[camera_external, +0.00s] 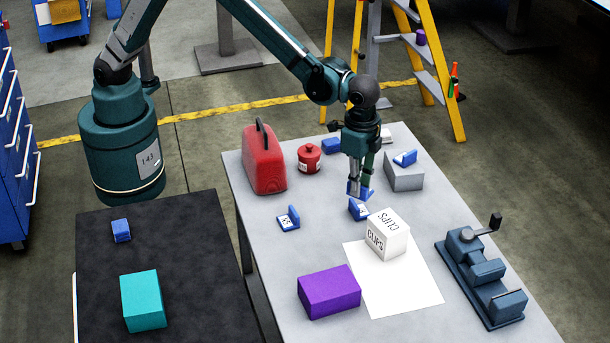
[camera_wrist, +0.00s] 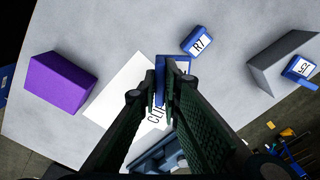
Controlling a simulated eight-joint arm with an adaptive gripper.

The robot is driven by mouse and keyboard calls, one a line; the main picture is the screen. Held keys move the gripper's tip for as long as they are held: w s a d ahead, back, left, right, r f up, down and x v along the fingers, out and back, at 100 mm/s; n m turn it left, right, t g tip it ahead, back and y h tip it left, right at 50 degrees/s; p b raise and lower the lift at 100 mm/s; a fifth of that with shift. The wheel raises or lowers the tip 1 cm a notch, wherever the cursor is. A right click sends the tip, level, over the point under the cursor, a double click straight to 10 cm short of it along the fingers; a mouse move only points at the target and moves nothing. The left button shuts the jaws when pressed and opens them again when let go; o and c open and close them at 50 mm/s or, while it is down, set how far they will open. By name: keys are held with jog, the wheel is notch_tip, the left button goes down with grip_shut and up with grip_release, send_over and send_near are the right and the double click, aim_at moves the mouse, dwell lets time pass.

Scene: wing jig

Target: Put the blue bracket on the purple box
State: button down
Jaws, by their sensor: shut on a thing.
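My gripper (camera_external: 362,188) is shut on a blue bracket (camera_external: 358,210), pointing down over the table behind the white CLIPS box. In the wrist view the fingers (camera_wrist: 167,90) grip the bracket's upright plate (camera_wrist: 160,78), and part of its base with a pale label shows beyond them. I cannot tell whether the bracket touches the table. The purple box (camera_external: 329,292) lies at the table's near left, its top bare; it is at the left in the wrist view (camera_wrist: 61,82). A second blue bracket (camera_external: 288,219), labelled R7 in the wrist view (camera_wrist: 197,41), lies left of my gripper.
A grey block (camera_external: 404,178) carries another blue bracket (camera_external: 405,158). A red can (camera_external: 264,162), red pot (camera_external: 309,158) and vise (camera_external: 480,275) are also on the table.

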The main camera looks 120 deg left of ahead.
jog(key=w+d+r+m+p, duration=0.1)
jog(key=d+m, duration=0.3)
jog(key=d, duration=1)
jog(key=w+d+r+m+p, duration=0.1)
jog(key=d+m, duration=0.3)
jog(key=d, duration=0.9)
jog(key=shift+w+d+r, duration=0.4)
jog(key=shift+w+r, duration=0.15)
jog(key=shift+w, duration=0.2)
send_over(322, 282)
jog(key=shift+f, duration=3.15)
jog(key=shift+f, duration=1.85)
jog(key=shift+f, duration=0.15)
jog(key=c, duration=2.5)
grip_release()
